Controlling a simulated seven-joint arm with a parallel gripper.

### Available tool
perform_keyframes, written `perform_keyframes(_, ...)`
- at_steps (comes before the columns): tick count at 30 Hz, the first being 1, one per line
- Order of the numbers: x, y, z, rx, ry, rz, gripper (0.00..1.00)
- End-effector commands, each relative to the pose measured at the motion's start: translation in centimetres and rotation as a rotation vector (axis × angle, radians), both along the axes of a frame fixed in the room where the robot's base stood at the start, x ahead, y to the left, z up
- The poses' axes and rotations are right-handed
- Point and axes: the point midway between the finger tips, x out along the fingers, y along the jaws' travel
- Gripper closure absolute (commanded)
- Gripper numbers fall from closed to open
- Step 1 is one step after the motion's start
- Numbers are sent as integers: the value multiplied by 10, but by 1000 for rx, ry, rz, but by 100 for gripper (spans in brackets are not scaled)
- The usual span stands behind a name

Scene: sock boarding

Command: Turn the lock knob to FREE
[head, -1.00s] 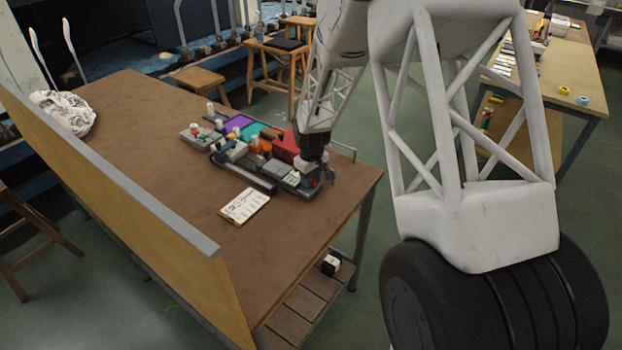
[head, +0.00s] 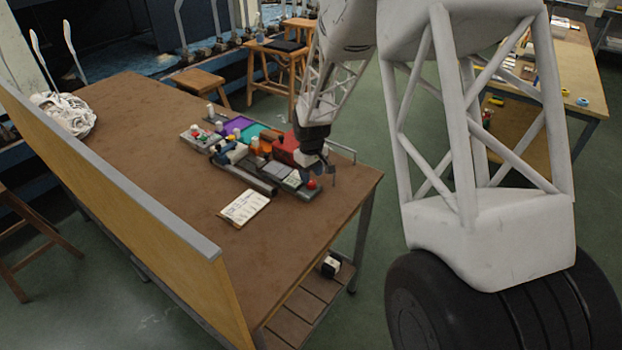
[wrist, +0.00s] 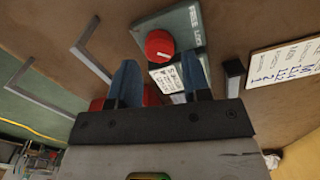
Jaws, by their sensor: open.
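The lock knob (wrist: 159,45) is round and red with a short white mark, on a grey-green plate (wrist: 190,22) lettered with FREE and what looks like LOCK. I cannot tell for sure which word the mark points at. In the head view the knob (head: 311,184) is at the near right end of the row of devices on the table. My gripper (wrist: 161,75) is open, its two blue fingers apart and empty. In the wrist view the knob shows beyond the fingertips, between their lines. In the head view my gripper (head: 325,170) is just above and beside the knob, apart from it.
A white written card (head: 244,206) lies on the brown table (head: 150,165) in front of the devices. A red block (head: 285,150) stands behind the knob, and a metal rail (head: 341,150) is at the table's right edge. The table's left half is mostly clear.

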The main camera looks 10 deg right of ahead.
Motion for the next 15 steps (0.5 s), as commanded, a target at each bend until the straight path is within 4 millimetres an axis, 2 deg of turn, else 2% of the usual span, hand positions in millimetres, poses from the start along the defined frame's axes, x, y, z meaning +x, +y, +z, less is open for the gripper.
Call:
perform_keyframes(3,0,0,17,0,-2,0,56)
perform_keyframes(9,0,0,39,0,-2,0,56)
perform_keyframes(15,0,0,47,1,-1,0,56)
